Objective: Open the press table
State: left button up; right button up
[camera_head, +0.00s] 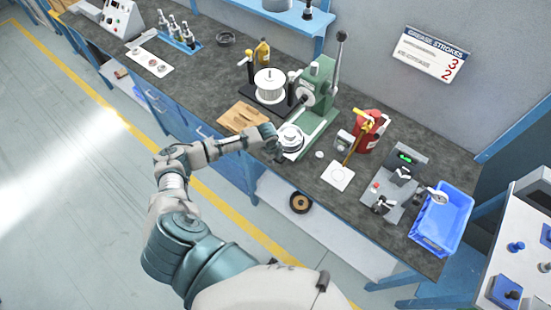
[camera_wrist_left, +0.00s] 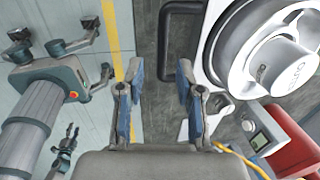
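The green press (camera_head: 316,92) stands on the bench with its lever up. Its pale table (camera_head: 291,139) carries a round white part and sits at the front of the press. In the left wrist view, the white table plate (camera_wrist_left: 210,104) and round part (camera_wrist_left: 280,68) are at the right, with a dark U-shaped handle (camera_wrist_left: 167,48) on the near side. My left gripper (camera_head: 272,142) is beside the table's near edge. In the wrist view its two fingers (camera_wrist_left: 160,97) are apart and empty, just short of the handle. My right gripper is not seen.
A wooden block (camera_head: 240,117) lies left of the gripper. A white finned part (camera_head: 269,85) stands behind it. The red canister (camera_head: 366,133), a white card (camera_head: 337,176) and a blue bin (camera_head: 442,218) are to the right. A shelf below holds a brown ring (camera_head: 300,203).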

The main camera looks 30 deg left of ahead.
pick_arm(q)
notch_tip(320, 180, up, 11)
jog(key=s, duration=0.2)
jog(key=shift+f, duration=0.15)
dwell(0.3)
